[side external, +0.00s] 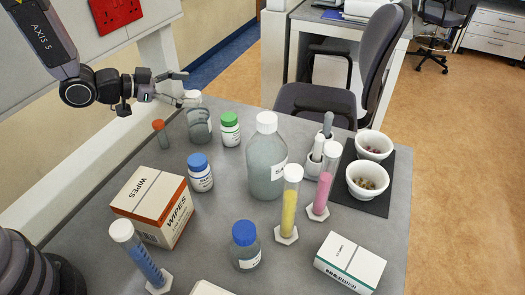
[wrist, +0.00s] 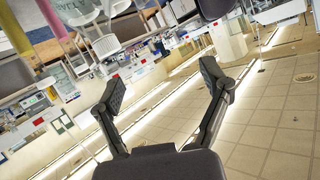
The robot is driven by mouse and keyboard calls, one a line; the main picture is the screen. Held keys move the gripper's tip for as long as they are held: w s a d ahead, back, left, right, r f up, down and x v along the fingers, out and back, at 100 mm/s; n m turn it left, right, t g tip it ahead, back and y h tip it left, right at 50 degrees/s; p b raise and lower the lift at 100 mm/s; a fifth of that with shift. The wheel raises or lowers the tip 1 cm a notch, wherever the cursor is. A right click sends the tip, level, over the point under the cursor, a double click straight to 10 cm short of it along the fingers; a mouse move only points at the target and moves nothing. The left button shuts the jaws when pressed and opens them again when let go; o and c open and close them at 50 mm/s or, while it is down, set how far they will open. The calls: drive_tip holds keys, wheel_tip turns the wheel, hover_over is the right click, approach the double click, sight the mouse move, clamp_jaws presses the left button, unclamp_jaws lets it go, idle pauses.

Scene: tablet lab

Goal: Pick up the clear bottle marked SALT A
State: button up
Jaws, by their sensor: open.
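A large clear bottle (side external: 266,165) with a white cap stands upright mid-table; its label is partly turned away and only "SA" reads. Another clear bottle (side external: 199,127) with a white cap stands at the back left, its label not visible. A smaller clear bottle (side external: 246,258) with a blue cap stands in front, its label too small to read. The wrist view shows my gripper (wrist: 164,82) open and empty between the fingers.
Yellow (side external: 289,208) and pink (side external: 323,185) cylinders stand right of the large bottle. Bowls sit on a dark mat (side external: 377,207).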

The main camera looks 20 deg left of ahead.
sight(268, 117)
drive_tip(key=s+d+f+h, duration=0.4)
drive_tip(key=d+f+h, duration=0.1)
drive_tip(key=f+h, duration=0.1)
drive_tip(key=x, duration=1.3)
drive_tip(key=shift+w+d+f, duration=0.1)
drive_tip(key=shift+w+f, duration=0.1)
drive_tip(key=shift+w, duration=0.05)
drive_tip(key=c, duration=1.1)
drive_tip(key=shift+r, duration=0.2)
drive_tip(key=shift+c, duration=1.1)
drive_tip(key=shift+r, duration=0.1)
